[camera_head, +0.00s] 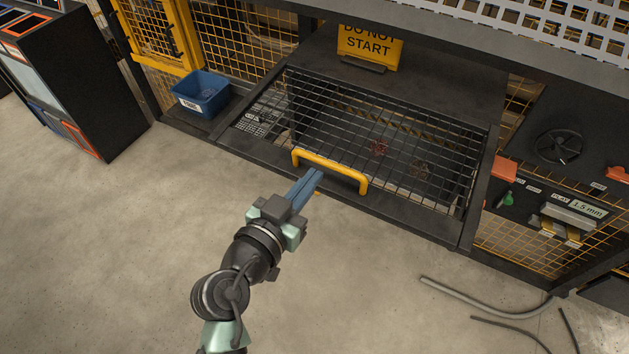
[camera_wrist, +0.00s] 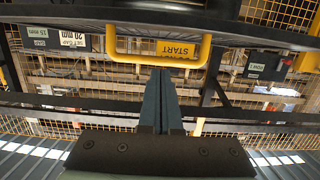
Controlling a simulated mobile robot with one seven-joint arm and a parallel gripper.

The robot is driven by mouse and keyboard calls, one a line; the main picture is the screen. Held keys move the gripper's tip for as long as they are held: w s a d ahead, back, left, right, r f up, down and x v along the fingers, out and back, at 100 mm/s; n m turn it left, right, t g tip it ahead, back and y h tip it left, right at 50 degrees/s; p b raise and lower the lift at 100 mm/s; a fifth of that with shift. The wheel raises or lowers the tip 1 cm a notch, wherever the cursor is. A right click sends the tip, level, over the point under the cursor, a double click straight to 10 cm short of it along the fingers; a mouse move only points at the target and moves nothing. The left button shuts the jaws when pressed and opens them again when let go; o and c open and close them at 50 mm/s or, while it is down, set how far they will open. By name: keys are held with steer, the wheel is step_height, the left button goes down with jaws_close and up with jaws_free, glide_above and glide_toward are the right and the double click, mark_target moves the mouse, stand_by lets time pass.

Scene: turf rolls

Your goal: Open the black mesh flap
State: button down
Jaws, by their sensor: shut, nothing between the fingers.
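The black mesh flap (camera_head: 400,125) is a barred grid over a dark recess in the machine, and it looks closed. A yellow handle (camera_head: 330,168) runs along its front edge; it also shows in the wrist view (camera_wrist: 160,58). My gripper (camera_head: 316,175) is shut and empty, its blue-grey fingers pressed together, close to the handle's front side. In the wrist view the fingertips (camera_wrist: 159,72) overlap the handle's lower bar. I cannot tell whether they touch it. Red and brown tangles lie behind the bars.
A yellow "DO NOT START" sign (camera_head: 369,46) stands behind the flap. A blue bin (camera_head: 202,94) sits at its left. A black panel with a handwheel (camera_head: 558,147) is at the right. Grey hoses (camera_head: 480,300) lie on the floor at lower right. The floor (camera_head: 130,240) at left is clear.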

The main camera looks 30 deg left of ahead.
steer(key=shift+w+f, duration=0.3)
steer(key=shift+f, duration=0.45)
steer(key=shift+w+f, duration=0.3)
steer(key=shift+f, duration=0.4)
steer(key=shift+w+f, duration=0.3)
steer(key=shift+f, duration=0.45)
step_height(320, 180, down, 6)
steer(key=t+b, duration=0.2)
steer(key=b, duration=1.4)
steer(key=shift+w+f, duration=0.15)
steer(key=shift+f, duration=0.1)
steer(key=shift+d+r, duration=0.1)
steer(key=shift+r, duration=0.05)
